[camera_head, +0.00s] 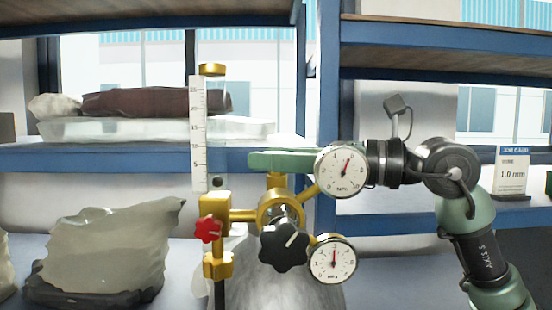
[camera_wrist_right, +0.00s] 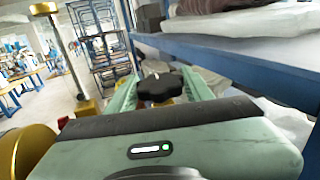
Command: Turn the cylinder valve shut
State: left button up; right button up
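My right gripper (camera_head: 258,160) comes in from the right behind the upper gauge. Its green fingers lie level over the brass stem (camera_head: 276,181) of the cylinder valve. In the right wrist view a black lobed valve knob (camera_wrist_right: 158,88) sits between the two fingertips, its edges very close to both. I cannot tell whether the fingers press on it. In the head view the fingers hide this knob. The grey cylinder (camera_head: 300,294) stands below, partly hidden by the regulator. My left gripper is not in view.
The brass regulator carries an upper gauge (camera_head: 341,172), a lower gauge (camera_head: 333,259), a black star knob (camera_head: 284,242) and a red knob (camera_head: 208,230). A clear scaled flow tube (camera_head: 198,135) rises at left. Blue shelving (camera_head: 120,157) with wrapped goods stands behind.

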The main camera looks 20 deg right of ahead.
jog(key=o, duration=0.4)
jog(key=shift+d, duration=0.1)
jog(key=shift+s+d+f, duration=0.1)
jog(key=shift+s+d, duration=0.15)
jog(key=shift+d, duration=0.05)
jog(key=b+v, duration=0.2)
jog(key=v, duration=0.5)
jog(key=shift+b, duration=0.4)
